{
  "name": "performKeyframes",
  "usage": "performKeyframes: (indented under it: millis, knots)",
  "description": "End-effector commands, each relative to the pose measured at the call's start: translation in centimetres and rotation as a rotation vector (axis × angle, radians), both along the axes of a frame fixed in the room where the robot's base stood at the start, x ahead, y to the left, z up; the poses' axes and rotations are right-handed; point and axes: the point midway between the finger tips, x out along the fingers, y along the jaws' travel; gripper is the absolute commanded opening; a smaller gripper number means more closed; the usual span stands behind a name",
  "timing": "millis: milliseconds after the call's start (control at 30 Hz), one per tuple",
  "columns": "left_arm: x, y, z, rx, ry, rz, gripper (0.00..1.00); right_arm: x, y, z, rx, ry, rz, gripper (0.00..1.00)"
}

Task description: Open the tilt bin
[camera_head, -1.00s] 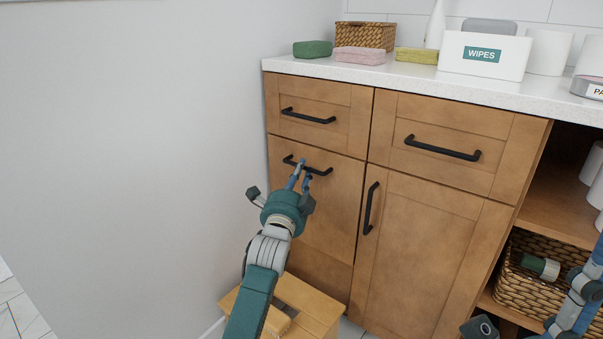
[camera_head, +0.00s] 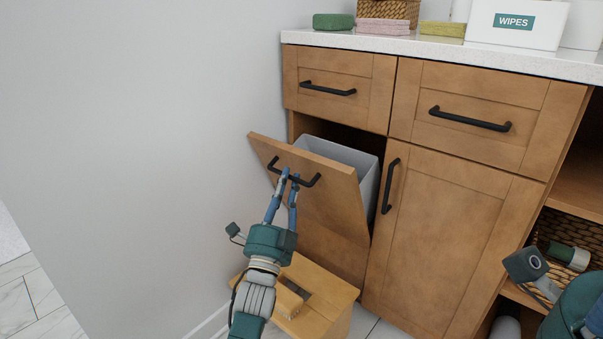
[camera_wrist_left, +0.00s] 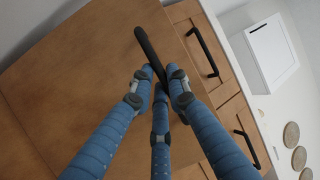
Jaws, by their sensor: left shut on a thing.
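The tilt bin's wooden front (camera_head: 322,221) leans outward from the cabinet at its top, with a grey bin liner (camera_head: 358,163) showing behind it. Its black bar handle (camera_head: 309,181) is near the top edge. My left gripper (camera_head: 289,175) is shut on this handle. In the left wrist view, the left gripper's blue fingers (camera_wrist_left: 160,92) close around the black handle (camera_wrist_left: 147,46). My right arm shows at the lower right in the head view, but its fingers are out of frame.
A wooden step stool (camera_head: 327,297) stands on the floor below the bin front. A grey wall (camera_head: 150,150) is close on the left. A cabinet door (camera_head: 440,240) with a vertical handle is to the right, and drawers (camera_head: 338,88) are above.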

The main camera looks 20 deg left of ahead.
Motion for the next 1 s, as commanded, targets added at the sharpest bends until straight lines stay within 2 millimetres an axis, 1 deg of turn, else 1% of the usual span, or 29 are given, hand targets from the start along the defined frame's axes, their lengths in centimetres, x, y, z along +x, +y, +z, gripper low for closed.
performKeyframes:
  millis: [33,200,333,533,867,900,967,1000]
  knots:
    - [-0.7,0.2,-0.9,0.003,0.011,0.001,0.00,0.0,0.0,0.1,0.000,0.001,0.000,0.40]
    - [-2.4,0.9,-2.3,0.003,0.012,0.000,0.00,0.2,0.0,0.0,0.000,0.010,0.000,0.40]
    - [-3.2,1.1,-3.1,0.004,0.012,0.001,0.00,0.2,0.0,0.0,0.000,0.014,0.001,0.40]
    - [-3.6,1.3,-3.7,0.003,0.014,0.001,0.00,0.2,0.0,-0.1,0.001,0.015,0.001,0.40]
    - [-3.6,1.3,-3.9,0.003,0.017,0.000,0.00,0.2,0.0,-0.1,0.001,0.014,0.002,0.40]
    - [-3.6,1.3,-3.9,0.003,0.017,0.000,0.21,0.2,0.0,-0.1,0.001,0.014,0.002,0.40]
    - [-3.6,1.3,-3.9,0.003,0.017,0.000,0.33,0.2,0.0,-0.1,0.001,0.013,0.002,0.40]
    - [-3.6,1.3,-3.8,0.002,0.015,0.000,0.35,0.2,0.0,-0.1,0.001,0.013,0.002,0.40]
